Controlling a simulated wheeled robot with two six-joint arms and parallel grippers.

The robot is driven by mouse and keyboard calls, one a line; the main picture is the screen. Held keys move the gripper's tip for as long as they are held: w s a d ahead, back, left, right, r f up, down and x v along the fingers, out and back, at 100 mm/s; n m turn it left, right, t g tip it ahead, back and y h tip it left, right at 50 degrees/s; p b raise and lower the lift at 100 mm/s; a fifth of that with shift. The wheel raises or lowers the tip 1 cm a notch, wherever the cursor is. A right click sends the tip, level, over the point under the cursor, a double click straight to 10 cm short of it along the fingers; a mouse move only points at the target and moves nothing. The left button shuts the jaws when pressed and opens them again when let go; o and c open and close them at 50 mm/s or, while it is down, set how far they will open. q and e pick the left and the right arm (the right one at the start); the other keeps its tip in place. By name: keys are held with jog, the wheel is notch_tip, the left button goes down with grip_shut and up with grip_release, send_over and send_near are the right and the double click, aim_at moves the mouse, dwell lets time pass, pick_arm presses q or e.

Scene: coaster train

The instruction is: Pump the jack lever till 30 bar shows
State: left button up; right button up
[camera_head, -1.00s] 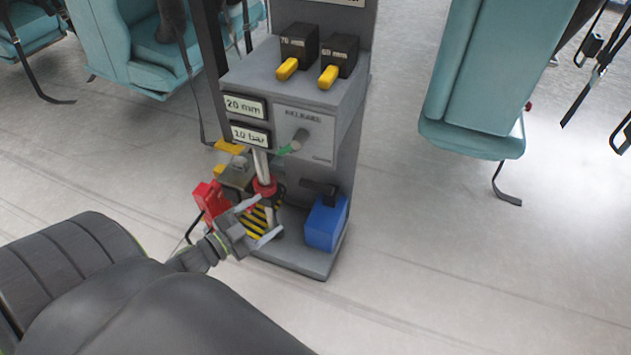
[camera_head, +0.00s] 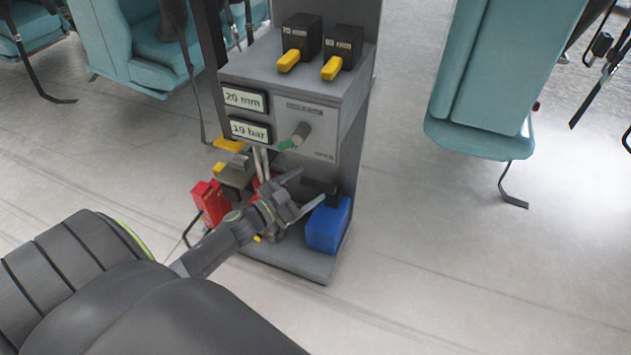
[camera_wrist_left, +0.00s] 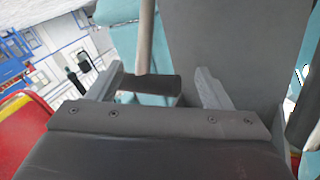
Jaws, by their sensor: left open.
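The jack lever (camera_head: 258,163) is a pale metal rod at the front of the grey jack stand (camera_head: 345,130). Its lower part is mostly hidden by my left gripper (camera_head: 305,189). That gripper is open, with its fingers pointing right, in front of the stand's lower bay. In the left wrist view a pale rod (camera_wrist_left: 146,35) rises beyond the open fingers (camera_wrist_left: 160,74), and a dark cylindrical piece lies across the gap; I cannot tell whether it touches them. The pressure display (camera_head: 250,130) seems to read 10 or 19 bar; the digit is blurred. My right gripper is out of view.
The display above (camera_head: 244,100) reads 20 mm. A release knob (camera_head: 300,134) with a green pointer is beside the displays. A blue box (camera_head: 328,226) and a red block (camera_head: 209,203) flank the gripper. Two yellow-handled black blocks stand on top.

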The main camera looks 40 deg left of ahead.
pick_arm(q)
jog(key=shift+x, duration=1.95)
jog(key=shift+c, duration=0.4)
jog(key=shift+f, duration=0.1)
jog(key=c, duration=1.2)
